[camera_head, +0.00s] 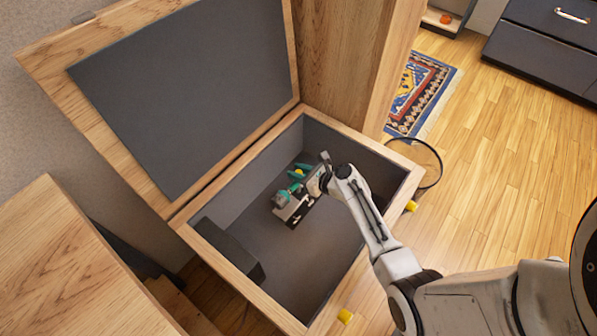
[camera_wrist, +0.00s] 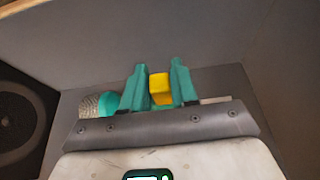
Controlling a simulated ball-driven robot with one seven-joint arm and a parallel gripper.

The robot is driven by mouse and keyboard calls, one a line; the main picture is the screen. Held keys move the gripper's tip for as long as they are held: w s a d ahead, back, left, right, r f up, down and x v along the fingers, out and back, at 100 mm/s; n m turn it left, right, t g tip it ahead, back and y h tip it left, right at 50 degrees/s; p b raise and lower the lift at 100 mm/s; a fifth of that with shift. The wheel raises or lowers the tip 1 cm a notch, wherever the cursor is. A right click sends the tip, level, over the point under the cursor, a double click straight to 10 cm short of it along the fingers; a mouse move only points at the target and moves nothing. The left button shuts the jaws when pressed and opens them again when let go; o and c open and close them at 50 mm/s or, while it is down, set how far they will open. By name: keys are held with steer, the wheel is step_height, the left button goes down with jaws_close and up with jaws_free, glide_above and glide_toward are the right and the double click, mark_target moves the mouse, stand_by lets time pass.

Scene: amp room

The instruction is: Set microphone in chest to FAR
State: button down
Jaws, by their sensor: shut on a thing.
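The chest (camera_head: 232,272) is a wooden box with its lid open and a grey lining. Inside it the microphone (camera_head: 282,198), with a teal collar, sits on a dark, pale-marked base (camera_head: 296,208). In the wrist view its mesh head and teal collar (camera_wrist: 108,104) show left of my fingers. My gripper (camera_head: 299,171) is down inside the chest, just beyond the microphone. Its teal fingers (camera_wrist: 160,84) are closed on a small yellow block (camera_wrist: 160,89). My wrist hides the lower part of the block and most of the base. No FAR label is readable.
A dark speaker box (camera_head: 228,250) stands in the chest's near left corner; its round cone (camera_wrist: 14,122) shows in the wrist view. The raised lid (camera_head: 190,90) and a wooden panel (camera_head: 335,60) stand behind. The chest floor towards the front is clear.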

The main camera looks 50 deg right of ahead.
steer(key=d+b, duration=0.2)
steer(key=d, duration=0.6)
steer(key=shift+d, duration=0.2)
steer(key=shift+w, duration=0.1)
steer(key=c, duration=1)
jaws_free()
steer(key=shift+d, duration=0.15)
steer(key=shift+o, duration=0.2)
steer(key=shift+r, duration=0.1)
